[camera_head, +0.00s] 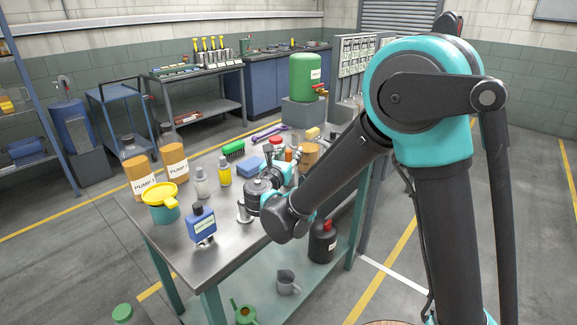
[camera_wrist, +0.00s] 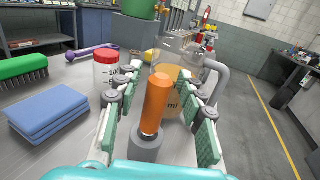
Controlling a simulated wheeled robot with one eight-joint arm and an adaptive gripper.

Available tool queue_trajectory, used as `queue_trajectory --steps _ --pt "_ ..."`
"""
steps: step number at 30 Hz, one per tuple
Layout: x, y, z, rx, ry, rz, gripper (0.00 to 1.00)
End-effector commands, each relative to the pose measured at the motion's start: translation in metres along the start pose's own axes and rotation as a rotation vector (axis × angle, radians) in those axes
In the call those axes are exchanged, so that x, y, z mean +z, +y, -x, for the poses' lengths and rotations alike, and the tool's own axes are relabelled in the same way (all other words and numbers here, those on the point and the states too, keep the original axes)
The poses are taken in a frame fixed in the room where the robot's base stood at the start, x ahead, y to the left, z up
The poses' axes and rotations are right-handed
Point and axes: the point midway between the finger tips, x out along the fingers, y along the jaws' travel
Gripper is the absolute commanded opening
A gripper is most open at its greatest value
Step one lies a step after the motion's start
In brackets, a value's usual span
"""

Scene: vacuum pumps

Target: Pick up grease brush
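An upright orange cylinder (camera_wrist: 157,103) with a grey lower part (camera_wrist: 145,148) stands between my fingers in the wrist view. It may be the grease brush's handle; no bristles show on it. My gripper (camera_wrist: 156,92) is open, with a green-padded finger on each side of the cylinder and visible gaps. In the head view my gripper (camera_head: 283,166) is low over the table's far right part, partly hidden by my arm. A green brush with dark bristles (camera_wrist: 22,76) lies apart at the left in the wrist view; it also shows in the head view (camera_head: 233,149).
A clear jug with a handle (camera_wrist: 183,72) stands just behind the orange cylinder. A red-lidded jar (camera_wrist: 106,72) is close beyond the left finger. Blue cloths (camera_wrist: 47,112) lie left.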

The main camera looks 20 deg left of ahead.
Motion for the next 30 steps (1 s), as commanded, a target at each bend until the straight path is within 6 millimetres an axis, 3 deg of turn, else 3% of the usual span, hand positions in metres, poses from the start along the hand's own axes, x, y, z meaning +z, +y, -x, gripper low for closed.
queue_trajectory --steps 6,13,22,30 --pt "0.0 0.001 -0.028 -0.001 0.0 0.0 0.39" --pt "0.0 0.001 -0.029 0.0 0.0 0.0 0.38" --pt "0.0 0.001 -0.029 0.0 0.0 0.0 0.01" --pt "0.0 0.001 -0.029 0.0 0.0 0.0 0.0"
